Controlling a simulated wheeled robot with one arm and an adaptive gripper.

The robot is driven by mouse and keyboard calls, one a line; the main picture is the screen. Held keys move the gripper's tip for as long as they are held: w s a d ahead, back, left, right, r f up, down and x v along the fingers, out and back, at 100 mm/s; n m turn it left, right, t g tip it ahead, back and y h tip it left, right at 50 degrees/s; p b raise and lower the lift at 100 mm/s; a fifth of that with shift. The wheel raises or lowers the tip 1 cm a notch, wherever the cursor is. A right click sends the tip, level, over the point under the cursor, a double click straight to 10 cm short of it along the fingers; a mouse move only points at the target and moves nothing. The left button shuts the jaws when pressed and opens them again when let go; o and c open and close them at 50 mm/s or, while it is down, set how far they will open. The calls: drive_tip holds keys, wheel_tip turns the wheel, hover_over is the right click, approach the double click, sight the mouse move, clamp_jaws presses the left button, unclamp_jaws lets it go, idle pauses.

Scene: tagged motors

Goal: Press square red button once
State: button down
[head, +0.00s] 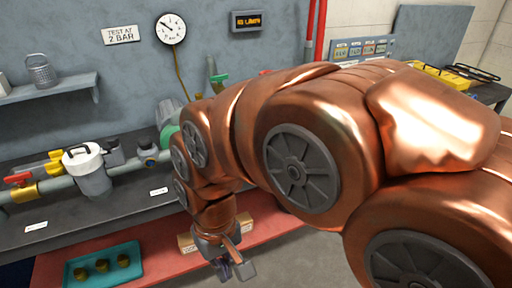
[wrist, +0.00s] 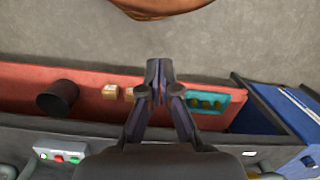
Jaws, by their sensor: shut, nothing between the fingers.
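A small light control box (wrist: 61,153) with a green part and red parts shows at the lower left of the wrist view. My own arm appears to hide this box in the head view. My gripper (wrist: 160,82) is shut and empty, pointing down over the front edge of the red lower shelf, well away from the box. My gripper also shows at the bottom of the head view (head: 236,269).
A teal tray (head: 104,264) with several brass parts lies on the red shelf (head: 165,246). A black cup (wrist: 57,97) and small cardboard boxes (wrist: 110,91) stand there too. A pipe with a white filter housing (head: 86,170) runs along the grey bench. Open floor lies in front.

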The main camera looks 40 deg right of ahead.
drive_tip(key=w+d+m+t+y, duration=0.15)
drive_tip(key=w+d+m, duration=0.3)
drive_tip(key=w, duration=0.45)
drive_tip(key=w+d+r+m+t, duration=0.1)
drive_tip(key=w+d+m+t, duration=0.3)
drive_tip(key=w, duration=0.6)
drive_tip(key=w+d+m+t+y, duration=0.1)
drive_tip(key=w+d+m, duration=0.35)
drive_tip(key=w, duration=0.45)
drive_tip(key=w+d+f+m+t+h, duration=0.1)
drive_tip(key=d+m, duration=0.6)
drive_tip(key=d, duration=0.8)
drive_tip(key=w+d+f+m+t+h+b, duration=0.1)
drive_tip(key=w+d+m+t+h, duration=0.2)
drive_tip(key=d, duration=1.3)
drive_tip(key=w+m, duration=0.2)
drive_tip(key=m, duration=0.2)
drive_tip(key=shift+w+d, duration=0.3)
drive_tip(key=shift+f+b, duration=0.15)
drive_tip(key=shift+b, duration=0.2)
wheel_tip(320, 180, down, 6)
drive_tip(key=b, duration=0.6)
drive_tip(key=shift+b, duration=0.4)
drive_tip(key=shift+f+b, duration=0.35)
drive_tip(key=shift+f, duration=0.95)
drive_tip(key=shift+f, duration=0.2)
